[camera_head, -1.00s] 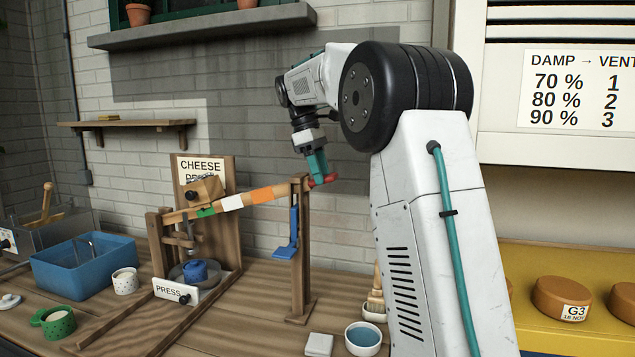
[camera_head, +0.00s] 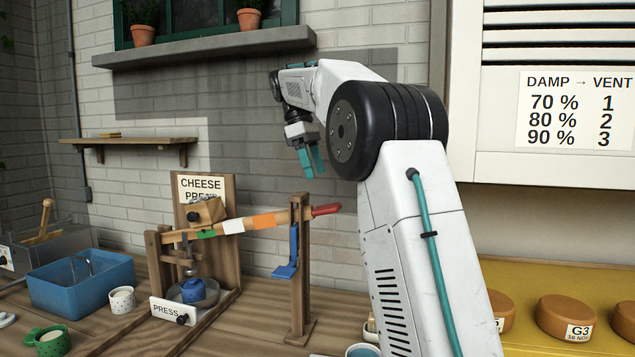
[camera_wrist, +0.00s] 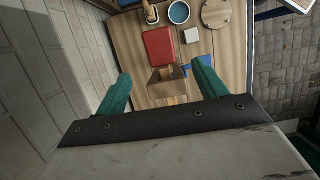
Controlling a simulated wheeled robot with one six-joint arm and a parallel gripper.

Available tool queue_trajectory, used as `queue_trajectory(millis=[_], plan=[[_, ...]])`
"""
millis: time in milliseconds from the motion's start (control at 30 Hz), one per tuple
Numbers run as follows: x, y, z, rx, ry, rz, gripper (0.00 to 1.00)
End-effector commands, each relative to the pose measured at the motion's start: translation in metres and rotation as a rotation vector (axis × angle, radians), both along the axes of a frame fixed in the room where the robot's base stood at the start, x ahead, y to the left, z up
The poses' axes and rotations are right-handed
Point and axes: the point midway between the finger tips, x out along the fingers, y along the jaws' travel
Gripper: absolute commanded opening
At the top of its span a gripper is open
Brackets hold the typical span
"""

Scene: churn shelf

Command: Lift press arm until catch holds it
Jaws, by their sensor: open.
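The press arm (camera_head: 262,221) is a wooden beam with green, white and orange bands. It slopes up to the right through a wooden post (camera_head: 301,270) and ends in a red handle (camera_head: 326,210). A blue catch (camera_head: 292,252) hangs on the post, below the beam. My gripper (camera_head: 311,176) is open and empty above the handle, apart from it. In the wrist view, the red handle (camera_wrist: 158,44) and post top (camera_wrist: 167,78) show beyond and between my open fingers (camera_wrist: 164,76). Whether the catch touches the beam I cannot tell.
A weight block (camera_head: 206,210) sits on the beam's left part, before the cheese press sign (camera_head: 200,186). A blue tub (camera_head: 80,283) and small white cup (camera_head: 122,299) stand left. A wall shelf (camera_head: 128,141) and window ledge (camera_head: 205,46) are above. Cheeses (camera_head: 567,318) lie right.

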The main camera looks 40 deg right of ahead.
Motion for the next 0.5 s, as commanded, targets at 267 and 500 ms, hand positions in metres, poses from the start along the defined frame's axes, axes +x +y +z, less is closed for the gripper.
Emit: queue_trajectory(millis=[267, 500], plan=[[0.0031, 0.003, 0.0137, 0.001, 0.001, 0.001, 0.71], [0.0022, 0.0037, 0.0137, 0.001, -0.001, 0.0, 0.49]])
